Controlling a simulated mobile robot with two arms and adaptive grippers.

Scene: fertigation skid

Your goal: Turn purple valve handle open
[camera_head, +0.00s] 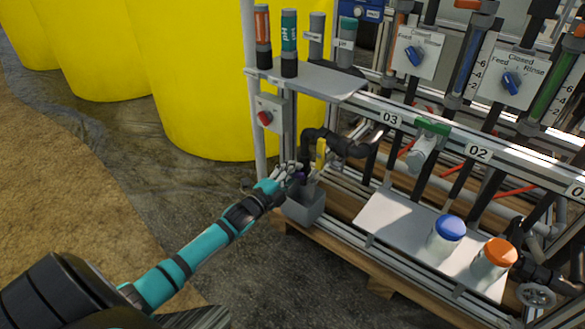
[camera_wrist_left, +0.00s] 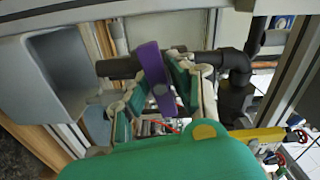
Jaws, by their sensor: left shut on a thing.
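The purple valve handle (camera_wrist_left: 153,72) is a flat lever on a dark pipe (camera_wrist_left: 118,68) in the left wrist view. It stands between the teal-padded fingers of my left gripper (camera_wrist_left: 155,85), which is shut on it. In the head view, my left gripper (camera_head: 288,176) reaches the lower left end of the skid. There only a small bit of the purple handle (camera_head: 299,177) shows; the fingers hide most of it. My right gripper is not in view.
A grey bin (camera_head: 304,207) sits just below my left gripper. A yellow handle (camera_head: 321,152) on black piping is close to its right. White jars with a blue lid (camera_head: 450,228) and an orange lid (camera_head: 499,252) stand on a shelf. Yellow tanks (camera_head: 210,80) stand behind.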

